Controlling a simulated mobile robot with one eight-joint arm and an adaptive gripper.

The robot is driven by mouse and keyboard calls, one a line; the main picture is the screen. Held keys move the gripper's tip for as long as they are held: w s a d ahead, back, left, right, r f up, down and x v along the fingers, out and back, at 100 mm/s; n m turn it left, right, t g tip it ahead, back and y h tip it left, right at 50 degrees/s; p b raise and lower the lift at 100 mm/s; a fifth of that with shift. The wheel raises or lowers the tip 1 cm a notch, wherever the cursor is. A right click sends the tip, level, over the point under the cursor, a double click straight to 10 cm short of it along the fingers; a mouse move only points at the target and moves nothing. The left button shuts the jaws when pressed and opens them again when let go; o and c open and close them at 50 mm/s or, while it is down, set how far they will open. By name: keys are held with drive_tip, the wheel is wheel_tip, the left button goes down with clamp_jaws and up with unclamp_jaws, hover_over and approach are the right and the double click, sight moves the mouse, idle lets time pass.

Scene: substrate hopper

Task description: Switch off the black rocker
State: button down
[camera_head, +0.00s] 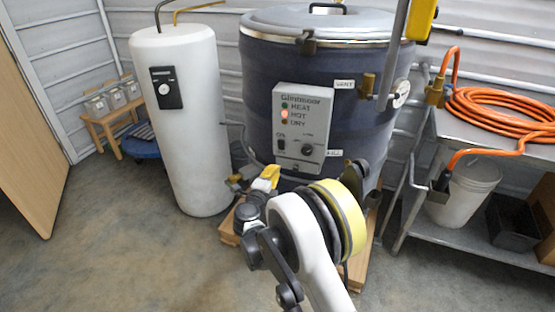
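The black rocker (281,144) is a small switch at the lower left of the grey control panel (318,101), under the word ON. The panel is on the front of the large dark blue drum. The rocker is too small to tell which side is pressed in. A round black knob (307,150) sits to its right. My arm stands in front of the drum, at the bottom centre. The dark parts of my gripper (272,268) show low in the picture, below the panel and apart from the rocker. Its fingers cannot be made out clearly.
The HOT lamp (284,114) glows orange-red. A white cylinder tank (183,125) with a black control plate (166,88) stands left. A metal bench (450,125) with an orange hose (500,108) stands right. Valves and pipes flank the drum. The floor at front left is clear.

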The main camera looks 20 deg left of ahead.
drive_tip(key=s, duration=0.4)
drive_tip(key=shift+f+p, duration=0.15)
drive_tip(key=shift+p, duration=0.15)
